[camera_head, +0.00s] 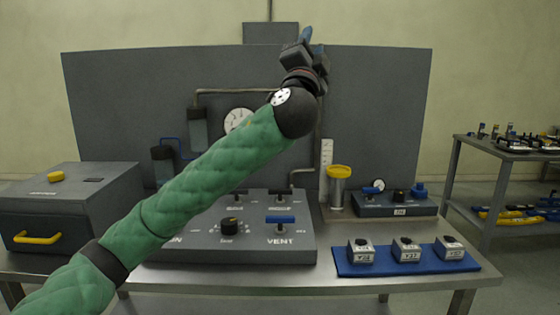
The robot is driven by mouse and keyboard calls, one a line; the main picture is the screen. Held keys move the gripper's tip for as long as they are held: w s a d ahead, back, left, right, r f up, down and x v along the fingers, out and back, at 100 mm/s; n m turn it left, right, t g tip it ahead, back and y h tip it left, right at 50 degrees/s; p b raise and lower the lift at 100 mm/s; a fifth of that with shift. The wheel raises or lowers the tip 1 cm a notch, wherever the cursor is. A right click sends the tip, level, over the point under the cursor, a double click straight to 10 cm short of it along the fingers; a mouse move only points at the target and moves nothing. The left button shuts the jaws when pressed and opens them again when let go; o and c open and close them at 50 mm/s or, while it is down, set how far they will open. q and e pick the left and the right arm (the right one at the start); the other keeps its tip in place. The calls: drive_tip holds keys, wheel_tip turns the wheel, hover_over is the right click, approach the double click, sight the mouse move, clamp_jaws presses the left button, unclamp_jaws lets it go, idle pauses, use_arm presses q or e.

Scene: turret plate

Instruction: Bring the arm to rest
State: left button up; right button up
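My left arm, in a green quilted sleeve, reaches up from the lower left across the middle of the head view. My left gripper (306,48) is raised high in front of the grey back panel. It points upward, well above the table. A bluish part shows at its tip; I cannot tell whether it is a finger or something held. Whether the gripper is open or shut is not clear. My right gripper is not in view.
A steel table (420,278) holds a control panel (290,250), a grey box with a yellow handle (38,238), and a blue mat (375,272) bearing three small blocks. A yellow-topped cylinder (338,190) stands behind. A side table (468,147) with tools stands right.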

use_arm(q)
drive_tip(key=s+a+f+n+g+y+p, duration=0.1)
drive_tip(key=s+a+f+n+g+y, duration=0.25)
drive_tip(key=f, duration=1.15)
drive_tip(key=s+a+f+n+g+p, duration=0.25)
drive_tip(key=a+f+n+g, duration=0.35)
drive_tip(key=f, duration=1)
drive_tip(key=s+a+f+n+g+y+p, duration=0.15)
drive_tip(key=s+a+f+g, duration=0.35)
drive_tip(key=f, duration=1)
drive_tip(key=s+a+f+n+g+p, duration=0.1)
drive_tip(key=s+a+f+n+g, duration=0.15)
drive_tip(key=s+f, duration=0.95)
drive_tip(key=s+a+f+n+g+p, duration=0.1)
drive_tip(key=s+a+f+g, duration=0.25)
drive_tip(key=s+f, duration=0.85)
drive_tip(key=s+f+g, duration=0.2)
drive_tip(key=s+f, duration=0.6)
drive_tip(key=s, duration=0.1)
drive_tip(key=shift+s+y+p, duration=0.35)
drive_tip(key=shift+y, duration=0.05)
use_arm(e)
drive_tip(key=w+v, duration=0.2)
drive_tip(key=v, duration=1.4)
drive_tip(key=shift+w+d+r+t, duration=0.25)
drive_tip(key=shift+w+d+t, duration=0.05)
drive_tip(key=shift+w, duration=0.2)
use_arm(q)
drive_tip(key=shift+n, duration=0.25)
